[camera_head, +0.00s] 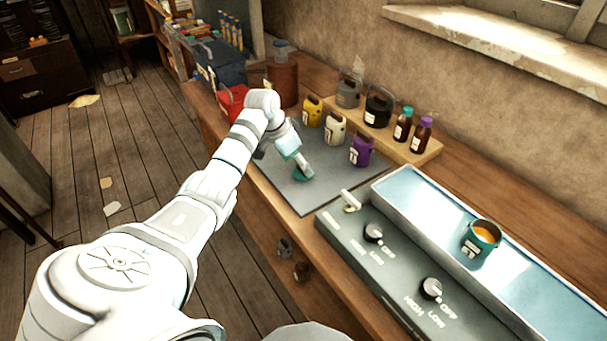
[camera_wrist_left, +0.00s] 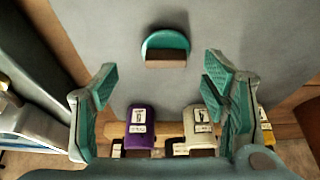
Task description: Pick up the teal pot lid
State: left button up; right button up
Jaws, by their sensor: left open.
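The teal pot lid (camera_wrist_left: 165,42) is a small disc with a brown block-shaped handle, lying on the grey mat (camera_wrist_left: 190,90) in the left wrist view. In the head view the lid (camera_head: 301,175) shows only in part, at the tip of my left gripper (camera_head: 303,165). My left gripper is open and empty in the wrist view (camera_wrist_left: 160,85); the lid appears in line with the gap between its fingers, apart from both. My right gripper is not in view.
Purple (camera_head: 361,151), cream (camera_head: 335,128) and yellow (camera_head: 312,110) pots stand beyond the lid. A teal pot (camera_head: 482,239) with orange contents stands in the tray (camera_head: 408,200), behind a control panel with knobs (camera_head: 373,233).

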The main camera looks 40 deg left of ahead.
pick_arm(q)
jog(key=x, duration=0.3)
jog(key=b+x, duration=0.1)
jog(key=shift+w+a+f, duration=0.25)
jog(key=shift+w, duration=0.1)
jog(key=shift+r, duration=0.1)
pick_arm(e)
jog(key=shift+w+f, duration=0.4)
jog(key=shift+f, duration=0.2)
pick_arm(q)
jog(key=shift+s, duration=0.1)
jog(key=shift+c, duration=1)
jog(key=c, duration=0.8)
jog(key=shift+r, duration=0.1)
jog(key=shift+c, duration=0.2)
